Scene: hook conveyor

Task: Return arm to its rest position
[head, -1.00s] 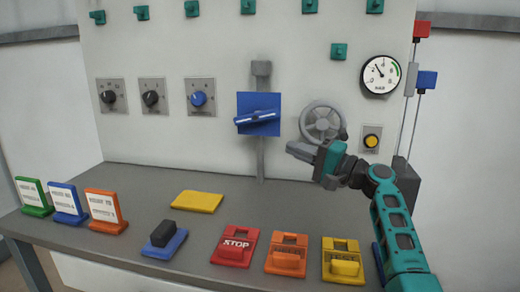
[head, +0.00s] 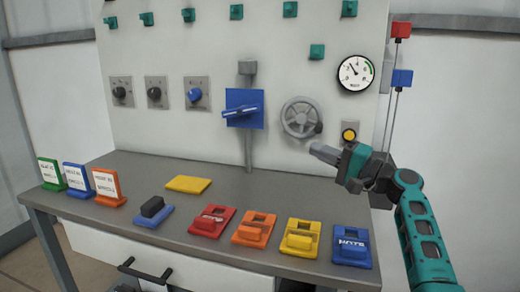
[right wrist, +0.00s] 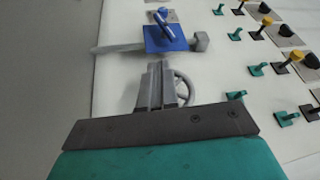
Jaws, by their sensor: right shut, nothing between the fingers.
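My right arm comes in from the lower right of the head view. Its gripper (head: 328,153) is shut and empty, in front of the panel just below the grey handwheel (head: 302,117). It touches nothing that I can see. In the right wrist view the shut fingers (right wrist: 155,85) point at the panel, with the handwheel (right wrist: 182,88) partly hidden behind them. A blue plate with a blue lever (head: 244,108) is left of the wheel; it also shows in the right wrist view (right wrist: 166,38). My left gripper is out of view.
The grey bench (head: 140,165) carries sign stands (head: 108,187), a yellow pad (head: 188,184) and several coloured switch blocks (head: 300,240) along its front edge. A gauge (head: 356,73) and a yellow button (head: 349,135) are near my right arm. Thin poles with red and blue boxes (head: 402,78) stand behind it.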

